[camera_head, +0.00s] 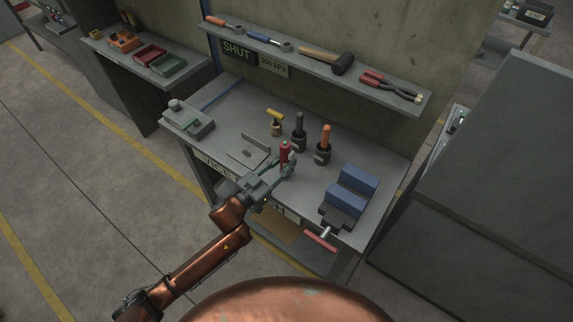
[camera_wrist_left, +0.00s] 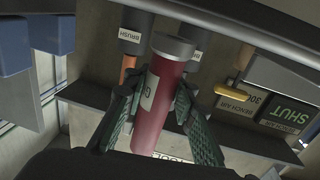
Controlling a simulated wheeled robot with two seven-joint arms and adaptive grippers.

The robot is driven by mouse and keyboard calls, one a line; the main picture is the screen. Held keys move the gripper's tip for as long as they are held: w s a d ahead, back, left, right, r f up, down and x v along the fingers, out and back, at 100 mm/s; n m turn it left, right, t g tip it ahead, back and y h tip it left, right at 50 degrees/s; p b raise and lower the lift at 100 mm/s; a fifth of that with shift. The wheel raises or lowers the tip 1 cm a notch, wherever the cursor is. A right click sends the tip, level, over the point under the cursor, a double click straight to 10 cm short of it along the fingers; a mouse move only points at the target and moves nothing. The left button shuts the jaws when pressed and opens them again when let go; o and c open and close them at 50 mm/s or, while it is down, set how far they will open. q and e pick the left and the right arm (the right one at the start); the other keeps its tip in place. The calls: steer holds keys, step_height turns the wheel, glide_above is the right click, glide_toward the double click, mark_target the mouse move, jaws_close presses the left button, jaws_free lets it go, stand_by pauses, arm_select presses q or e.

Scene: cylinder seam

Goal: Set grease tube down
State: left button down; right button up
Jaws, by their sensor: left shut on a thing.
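The grease tube (camera_head: 285,152) is a red cylinder with a grey end, standing roughly upright over the front part of the workbench (camera_head: 232,110). My left gripper (camera_head: 287,164) is shut on it, reaching in over the bench's front edge. In the left wrist view the red tube (camera_wrist_left: 154,108) sits between the two dark green fingers (camera_wrist_left: 157,102), with part of a white label showing. The fingers hide part of its body. I cannot tell whether its bottom touches the bench. My right gripper is in neither view.
Behind the tube stand dark holders with a grey-handled tool (camera_head: 299,132) and an orange-handled tool (camera_head: 324,143), and a yellow-topped piece (camera_head: 275,121). A blue-jawed vise (camera_head: 349,193) is at right. A grey bracket (camera_head: 248,153) lies left. A tool shelf (camera_head: 310,57) hangs above.

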arm_select(q)
steer(key=shift+f, duration=0.6)
steer(key=shift+f, duration=0.1)
steer(key=c, duration=1.6)
jaws_free()
steer(key=shift+f, duration=0.1)
steer(key=p+v, duration=0.1)
steer(key=v, duration=1.1)
steer(key=shift+a, duration=0.15)
